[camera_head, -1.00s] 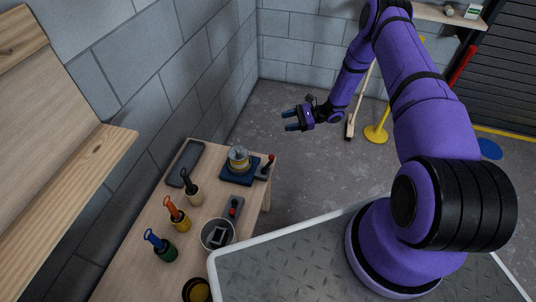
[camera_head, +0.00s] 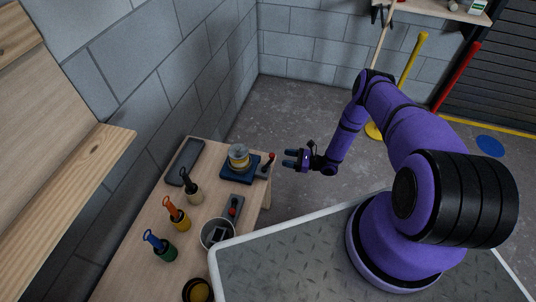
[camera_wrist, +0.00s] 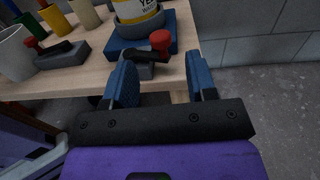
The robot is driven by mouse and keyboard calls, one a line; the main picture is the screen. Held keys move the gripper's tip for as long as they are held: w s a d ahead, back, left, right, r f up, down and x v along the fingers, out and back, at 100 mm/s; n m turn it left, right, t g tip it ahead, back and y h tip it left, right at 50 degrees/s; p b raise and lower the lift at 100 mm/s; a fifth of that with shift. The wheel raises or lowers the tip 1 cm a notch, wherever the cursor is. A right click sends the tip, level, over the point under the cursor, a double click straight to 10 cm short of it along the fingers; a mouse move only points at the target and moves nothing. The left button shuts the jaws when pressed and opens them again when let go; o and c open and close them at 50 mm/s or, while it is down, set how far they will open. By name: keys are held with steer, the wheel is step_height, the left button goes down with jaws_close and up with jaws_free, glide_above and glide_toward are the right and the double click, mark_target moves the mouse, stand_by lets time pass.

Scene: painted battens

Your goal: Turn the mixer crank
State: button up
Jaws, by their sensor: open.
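The mixer is a dark blue base (camera_head: 238,175) at the far right corner of the wooden table, with a yellow-and-grey paint can (camera_head: 239,158) on it. Its crank ends in a red knob (camera_head: 271,156) at the right side, and the knob also shows in the wrist view (camera_wrist: 160,41). My gripper (camera_head: 287,159) is just right of the knob, pointing at it, open and empty. In the wrist view its two blue fingers (camera_wrist: 161,75) stand apart, with the knob beyond them and roughly between them; I see no contact.
A grey box with another red-knobbed lever (camera_head: 233,211) sits nearer on the table. Beside it are a pale metal cup (camera_head: 204,235) and green, yellow and beige pots with brushes (camera_head: 180,222). A dark flat tray (camera_head: 185,162) lies by the wall.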

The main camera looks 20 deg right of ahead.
steer(key=x, duration=0.9)
jaws_close()
